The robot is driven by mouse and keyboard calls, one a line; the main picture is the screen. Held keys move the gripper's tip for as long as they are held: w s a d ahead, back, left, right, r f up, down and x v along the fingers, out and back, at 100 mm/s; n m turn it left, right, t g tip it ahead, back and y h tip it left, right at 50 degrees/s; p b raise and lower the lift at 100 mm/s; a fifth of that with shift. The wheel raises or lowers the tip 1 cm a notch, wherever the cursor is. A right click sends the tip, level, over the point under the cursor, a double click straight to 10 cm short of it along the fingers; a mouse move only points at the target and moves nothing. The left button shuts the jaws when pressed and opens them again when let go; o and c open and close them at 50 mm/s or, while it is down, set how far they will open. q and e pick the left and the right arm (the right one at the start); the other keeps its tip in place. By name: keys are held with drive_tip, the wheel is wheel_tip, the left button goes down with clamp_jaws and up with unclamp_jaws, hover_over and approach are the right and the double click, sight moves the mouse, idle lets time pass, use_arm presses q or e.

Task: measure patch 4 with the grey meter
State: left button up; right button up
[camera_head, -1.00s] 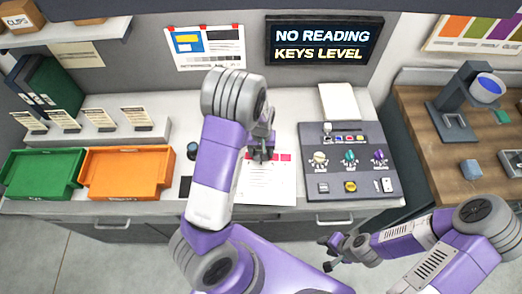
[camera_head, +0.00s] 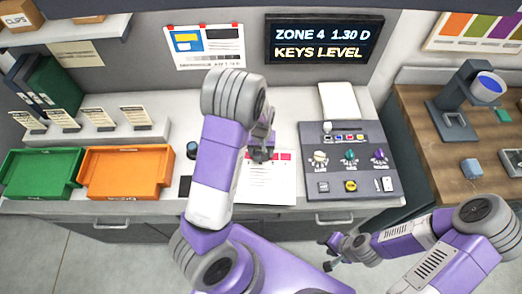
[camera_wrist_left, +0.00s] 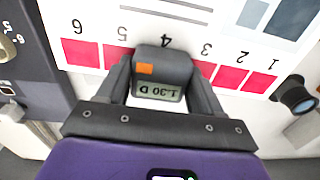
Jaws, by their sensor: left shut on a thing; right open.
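The grey meter (camera_wrist_left: 160,75) is in my left gripper (camera_wrist_left: 160,85), which is shut on it. In the left wrist view its display reads 1.30 D, upside down. It sits on the printed sheet (camera_wrist_left: 210,22) at the number 4 and covers the patch there. Pink-red patches (camera_wrist_left: 231,77) numbered 1, 2, 3, 5 and 6 show beside it. In the head view my left arm hides much of the sheet (camera_head: 268,185) and the meter is hard to make out. The wall screen (camera_head: 323,40) reads ZONE 4 1.30 D and KEYS LEVEL. My right gripper (camera_head: 335,252) is open and empty in front of the desk.
A grey panel with knobs and buttons (camera_head: 345,185) lies right of the sheet. A green tray (camera_head: 40,175) and an orange tray (camera_head: 128,172) stand left. A black loupe-like cylinder (camera_wrist_left: 295,95) is close beside the sheet.

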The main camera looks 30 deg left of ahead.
idle(0.3)
use_arm(q)
drive_tip(key=shift+r+p, duration=1.35)
drive_tip(key=shift+r, duration=0.25)
drive_tip(key=shift+f, duration=0.1)
